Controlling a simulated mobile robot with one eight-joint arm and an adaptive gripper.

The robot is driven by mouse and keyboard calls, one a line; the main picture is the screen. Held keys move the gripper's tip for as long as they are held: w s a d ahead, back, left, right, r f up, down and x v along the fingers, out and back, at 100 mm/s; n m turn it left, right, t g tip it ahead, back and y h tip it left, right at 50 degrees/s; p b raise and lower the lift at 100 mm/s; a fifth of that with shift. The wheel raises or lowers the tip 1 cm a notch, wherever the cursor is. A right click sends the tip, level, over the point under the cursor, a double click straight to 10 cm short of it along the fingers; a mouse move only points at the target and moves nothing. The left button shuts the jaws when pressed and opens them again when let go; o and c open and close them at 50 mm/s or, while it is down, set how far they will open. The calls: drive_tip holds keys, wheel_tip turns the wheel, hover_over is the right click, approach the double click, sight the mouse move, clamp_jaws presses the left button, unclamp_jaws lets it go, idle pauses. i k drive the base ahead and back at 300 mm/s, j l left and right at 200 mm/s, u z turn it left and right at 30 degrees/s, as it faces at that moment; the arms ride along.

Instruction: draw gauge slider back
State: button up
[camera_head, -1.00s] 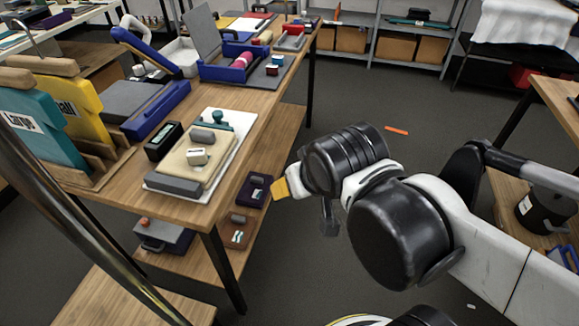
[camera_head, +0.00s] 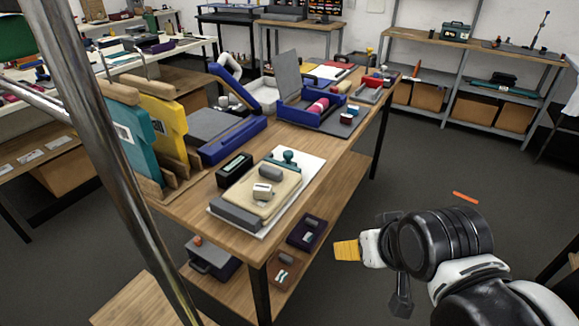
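A beige pad board (camera_head: 283,204) lies on a white sheet (camera_head: 310,168) near the front edge of the wooden table. A small cream block with a dark mark (camera_head: 263,191) sits on the board and may be the gauge slider; I cannot tell for sure. A grey roller-like piece (camera_head: 271,172) lies behind it and a grey bar (camera_head: 235,216) along the front end. My gripper (camera_head: 346,250) shows yellow tips pointing left, beside the table's right side and apart from everything. Its finger gap is not clear, and I see nothing held.
A black box (camera_head: 234,169) and teal-handled stamp (camera_head: 288,159) stand near the board. A metal pole (camera_head: 123,190) crosses the left foreground. Floor right of the table is mostly clear.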

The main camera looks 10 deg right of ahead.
sight(288, 154)
drive_tip(key=i+l, duration=0.15)
drive_tip(key=i, duration=0.3)
drive_tip(key=i+l, duration=0.2)
drive_tip(key=i, duration=0.25)
